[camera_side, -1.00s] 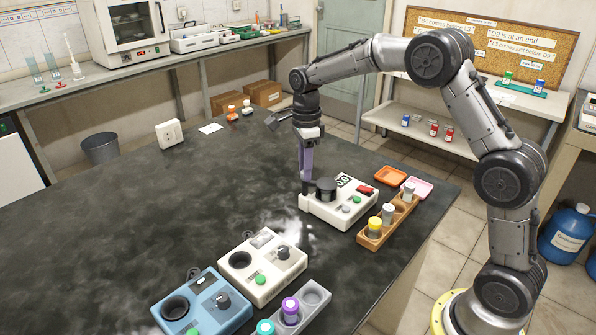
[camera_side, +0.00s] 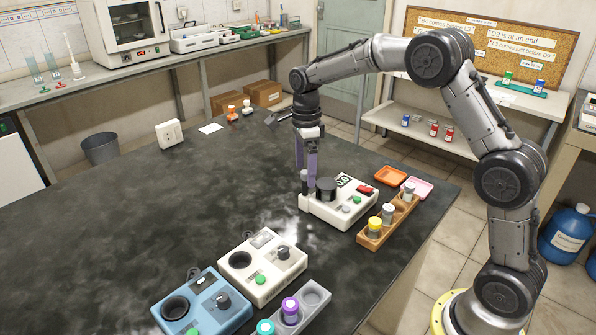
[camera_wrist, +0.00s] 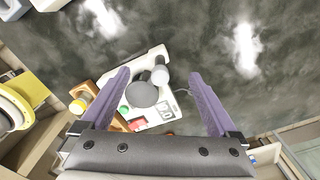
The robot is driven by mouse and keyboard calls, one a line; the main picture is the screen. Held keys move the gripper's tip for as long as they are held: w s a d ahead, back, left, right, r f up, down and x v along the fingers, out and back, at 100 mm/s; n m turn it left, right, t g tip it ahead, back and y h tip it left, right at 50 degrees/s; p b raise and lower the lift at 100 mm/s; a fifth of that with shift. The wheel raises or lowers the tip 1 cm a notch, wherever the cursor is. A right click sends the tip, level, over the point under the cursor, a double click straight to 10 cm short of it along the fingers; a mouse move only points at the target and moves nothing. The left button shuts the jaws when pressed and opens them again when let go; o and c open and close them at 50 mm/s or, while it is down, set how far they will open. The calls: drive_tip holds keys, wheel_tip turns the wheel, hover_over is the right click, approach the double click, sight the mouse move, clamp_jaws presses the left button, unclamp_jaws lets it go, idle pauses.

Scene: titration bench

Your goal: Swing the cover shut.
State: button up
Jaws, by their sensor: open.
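The white device (camera_side: 345,213) stands near the table's right edge. On it are a dark round drum-like part (camera_side: 326,190) and a short upright post (camera_side: 304,182) at its left corner. In the wrist view the dark round part (camera_wrist: 142,95) and the pale-topped post (camera_wrist: 160,75) sit side by side; which of them is the cover, and how far it is open, I cannot tell. My gripper (camera_side: 306,173) points down above the post, its purple fingers apart and empty. In the wrist view my gripper (camera_wrist: 160,73) has its fingertips on either side of the post, with clear gaps.
A wooden rack (camera_side: 373,238) with capped vials stands right beside the device. Orange (camera_side: 390,175) and pink (camera_side: 416,188) trays lie behind it. A second white device (camera_side: 262,285), a blue device (camera_side: 205,312) and a grey rack (camera_side: 315,298) are in front.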

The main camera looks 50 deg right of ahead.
drive_tip(key=shift+r, duration=3.5)
drive_tip(key=shift+a+r, duration=0.1)
drive_tip(key=shift+r, duration=0.25)
drive_tip(key=s+a+r+n+t, duration=0.25)
drive_tip(key=s+r, duration=0.35)
drive_tip(key=s, duration=0.3)
drive_tip(key=s+a+r+n+t, duration=0.2)
drive_tip(key=s+r+n, duration=0.2)
drive_tip(key=s+r, duration=0.35)
drive_tip(key=s+f+n+t, duration=0.1)
drive_tip(key=s+f+n, duration=1)
drive_tip(key=s+n, duration=0.4)
drive_tip(key=shift+a+f+n, duration=0.2)
drive_tip(key=shift+a+n, duration=0.2)
drive_tip(key=shift+n, duration=0.85)
